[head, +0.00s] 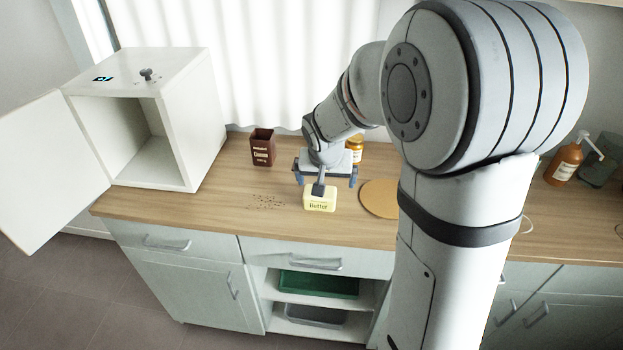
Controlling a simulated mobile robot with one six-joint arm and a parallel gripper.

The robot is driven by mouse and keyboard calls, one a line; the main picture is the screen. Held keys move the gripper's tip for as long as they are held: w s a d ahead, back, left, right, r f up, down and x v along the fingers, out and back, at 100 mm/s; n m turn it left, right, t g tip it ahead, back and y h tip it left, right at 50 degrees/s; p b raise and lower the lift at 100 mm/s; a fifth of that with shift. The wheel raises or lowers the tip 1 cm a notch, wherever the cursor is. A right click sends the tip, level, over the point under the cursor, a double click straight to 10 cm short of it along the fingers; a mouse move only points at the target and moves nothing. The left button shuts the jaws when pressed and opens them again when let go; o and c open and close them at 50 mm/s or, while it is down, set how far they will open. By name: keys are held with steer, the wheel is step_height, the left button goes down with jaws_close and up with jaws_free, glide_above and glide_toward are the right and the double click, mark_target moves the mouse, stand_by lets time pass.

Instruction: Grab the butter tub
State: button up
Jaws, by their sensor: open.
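The butter tub (320,203) is a small pale yellow tub with "Butter" on its side. It stands upright on the wooden counter, near its front edge. My gripper (325,181) is right behind and above the tub in the head view, with its blue-grey fingers spread wide to the left and right. The gripper is open and nothing shows between its fingers. Part of my gripper overlaps the top of the tub, and I cannot tell whether they touch.
A brown cocoa box (262,148) and crumbs (267,201) lie to the left. An orange jar (355,148) stands behind my gripper. A round board (379,197) is to the right, partly hidden by my arm. An open white cabinet (190,120) stands at the left, its door swung out.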

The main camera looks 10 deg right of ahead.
steer(key=w+f, duration=0.1)
steer(key=f, duration=0.1)
steer(key=w+f, duration=0.1)
steer(key=shift+w+a+f, duration=0.2)
steer(key=shift+w+f, duration=0.2)
steer(key=x, duration=0.7)
steer(key=shift+a+f, duration=0.2)
steer(key=shift+a, duration=0.1)
steer(key=c, duration=1.1)
